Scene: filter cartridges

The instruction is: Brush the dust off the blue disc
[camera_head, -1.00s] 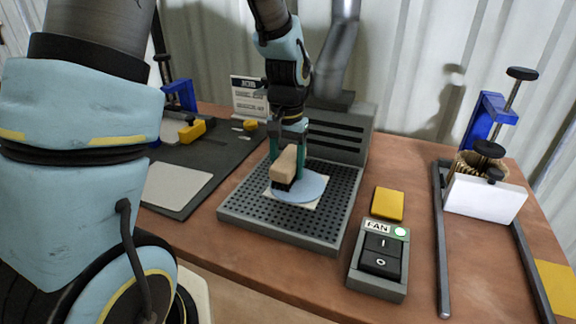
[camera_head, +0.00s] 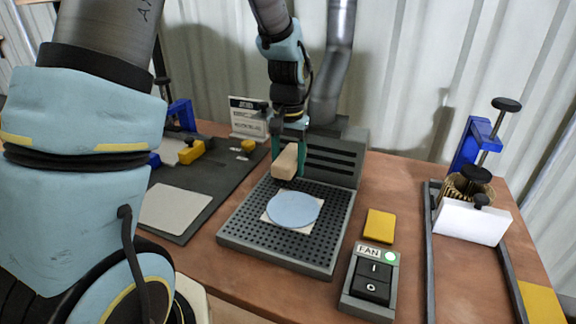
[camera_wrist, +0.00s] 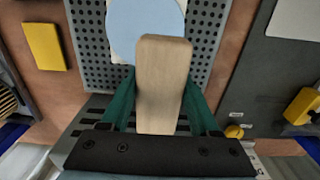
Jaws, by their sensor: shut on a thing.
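The blue disc (camera_head: 293,209) lies flat on a pale square sheet on the perforated plate. Its top looks evenly light blue in the head view, and I see no clear dust on it. It also shows in the wrist view (camera_wrist: 140,22), partly hidden behind the brush. My gripper (camera_head: 288,158) is shut on the wooden block of the brush (camera_head: 284,162), held above the back part of the plate, behind the disc and apart from it. In the wrist view the brush (camera_wrist: 163,85) sits between the green fingers; its bristles are hidden.
The perforated plate (camera_head: 248,225) has a slotted grey hood (camera_head: 335,160) at its back. A fan switch box (camera_head: 371,283) with a lit green lamp and a yellow pad (camera_head: 380,226) stand to the right. A clamp fixture with a white block (camera_head: 472,222) is farther right. A dark mat (camera_head: 215,170) lies left.

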